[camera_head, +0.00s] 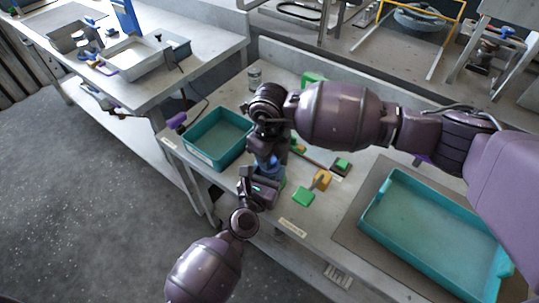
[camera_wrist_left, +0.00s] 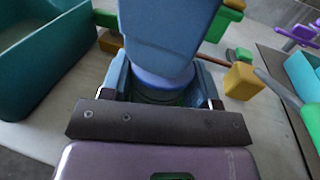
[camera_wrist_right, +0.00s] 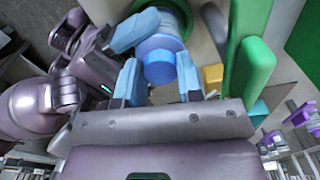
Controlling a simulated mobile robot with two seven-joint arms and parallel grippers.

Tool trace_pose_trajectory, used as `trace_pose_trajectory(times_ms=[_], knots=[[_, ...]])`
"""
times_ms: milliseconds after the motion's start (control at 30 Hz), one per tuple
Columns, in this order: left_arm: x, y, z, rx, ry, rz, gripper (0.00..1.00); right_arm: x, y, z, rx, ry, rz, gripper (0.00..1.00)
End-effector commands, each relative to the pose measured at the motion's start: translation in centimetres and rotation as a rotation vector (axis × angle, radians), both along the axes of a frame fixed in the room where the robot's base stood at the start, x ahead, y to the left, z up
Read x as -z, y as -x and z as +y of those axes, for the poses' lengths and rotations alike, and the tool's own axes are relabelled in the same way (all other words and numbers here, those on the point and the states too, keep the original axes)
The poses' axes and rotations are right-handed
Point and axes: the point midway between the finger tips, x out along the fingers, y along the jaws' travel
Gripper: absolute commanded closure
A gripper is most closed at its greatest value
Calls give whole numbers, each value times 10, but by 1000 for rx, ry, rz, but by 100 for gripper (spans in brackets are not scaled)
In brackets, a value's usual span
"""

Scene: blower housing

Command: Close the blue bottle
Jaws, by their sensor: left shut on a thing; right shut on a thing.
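A blue cap or bottle top (camera_wrist_right: 159,58) shows between the light blue fingers of my right gripper (camera_wrist_right: 160,75), which is shut on it. In the left wrist view the bottle (camera_wrist_left: 163,92) is a dark blue-green round body between the fingers of my left gripper (camera_wrist_left: 162,82), which is shut on it. A broad blue finger of the right gripper comes down from above and hides much of the bottle's top. The right gripper is above the left one. I cannot tell whether the cap is fully seated.
A teal bin (camera_head: 218,139) stands left of the grippers and a larger teal tray (camera_head: 428,232) at the right. Green and yellow blocks (camera_head: 303,197) lie just right of the grippers. A small jar (camera_head: 254,78) stands at the back. The table's front edge is near.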

Motion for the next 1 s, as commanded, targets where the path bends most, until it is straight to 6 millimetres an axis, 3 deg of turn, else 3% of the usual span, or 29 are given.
trace_pose_trajectory(times_ms=[1000], knots=[[1,0,0,0,0,1,100,1,0,-2,1501,-1,3,88]])
